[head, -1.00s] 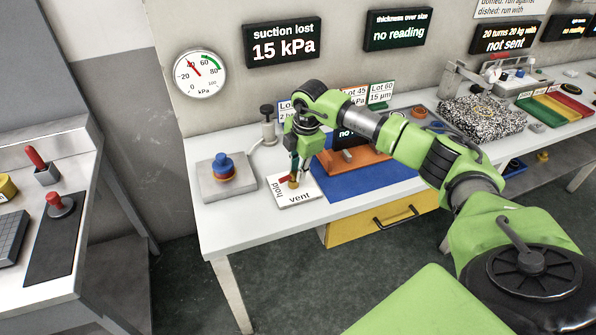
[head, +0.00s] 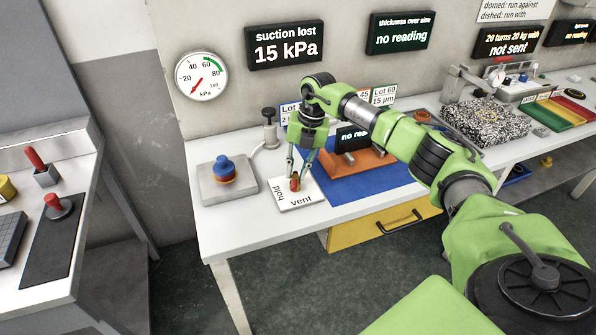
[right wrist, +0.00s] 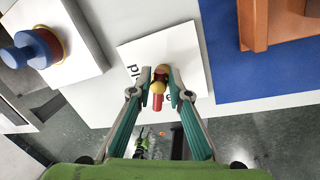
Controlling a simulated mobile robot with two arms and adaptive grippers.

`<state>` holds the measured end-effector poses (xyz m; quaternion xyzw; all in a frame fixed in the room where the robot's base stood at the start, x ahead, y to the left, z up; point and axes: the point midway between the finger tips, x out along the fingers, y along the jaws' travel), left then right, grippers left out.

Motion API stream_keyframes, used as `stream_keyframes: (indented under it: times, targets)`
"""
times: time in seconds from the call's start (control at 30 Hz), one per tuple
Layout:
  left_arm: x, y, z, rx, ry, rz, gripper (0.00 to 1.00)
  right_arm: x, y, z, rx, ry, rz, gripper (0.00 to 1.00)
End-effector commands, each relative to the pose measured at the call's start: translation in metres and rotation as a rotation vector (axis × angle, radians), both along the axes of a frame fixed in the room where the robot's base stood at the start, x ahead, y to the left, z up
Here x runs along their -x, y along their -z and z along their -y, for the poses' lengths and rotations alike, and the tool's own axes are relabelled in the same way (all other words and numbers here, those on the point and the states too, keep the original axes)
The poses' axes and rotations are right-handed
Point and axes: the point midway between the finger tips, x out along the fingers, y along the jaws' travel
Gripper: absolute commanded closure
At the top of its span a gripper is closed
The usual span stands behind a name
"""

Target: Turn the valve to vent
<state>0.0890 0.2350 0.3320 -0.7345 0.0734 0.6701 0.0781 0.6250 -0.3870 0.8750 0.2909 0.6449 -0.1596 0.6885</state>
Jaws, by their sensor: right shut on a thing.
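The valve (head: 295,185) has a brass-coloured knob and a red handle on a white plate (head: 314,188) marked "hold" and "vent". My right gripper (head: 295,178) reaches down from above and is shut on the valve. In the right wrist view, the gripper (right wrist: 160,82) has its fingertips on either side of the brass knob (right wrist: 160,73). My left gripper is out of view.
The round gauge (head: 202,76) has its needle at the low end. The display (head: 286,45) reads "suction lost 15 kPa". A blue-topped knob (head: 223,168) on a grey block stands left of the plate. A blue mat (head: 360,187) with an orange fixture (head: 362,161) lies right.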

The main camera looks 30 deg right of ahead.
Motion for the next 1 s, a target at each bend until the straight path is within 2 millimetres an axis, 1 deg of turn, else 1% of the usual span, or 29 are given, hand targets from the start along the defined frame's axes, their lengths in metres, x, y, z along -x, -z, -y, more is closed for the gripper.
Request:
stream_keyframes:
  times: [0.2,0.5,0.7,1.0]
  targets:
    - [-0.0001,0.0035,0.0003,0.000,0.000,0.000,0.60,-0.0032,-0.0005,-0.0017,0.000,-0.181,0.003,1.00]
    - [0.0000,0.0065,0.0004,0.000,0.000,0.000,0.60,-0.0045,-0.0005,-0.0034,0.000,-0.355,0.003,1.00]
    - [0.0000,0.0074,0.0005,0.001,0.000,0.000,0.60,-0.0049,-0.0009,-0.0038,0.000,-0.412,0.003,1.00]
    - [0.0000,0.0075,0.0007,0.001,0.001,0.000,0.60,-0.0049,-0.0012,-0.0040,0.000,-0.432,0.004,1.00]
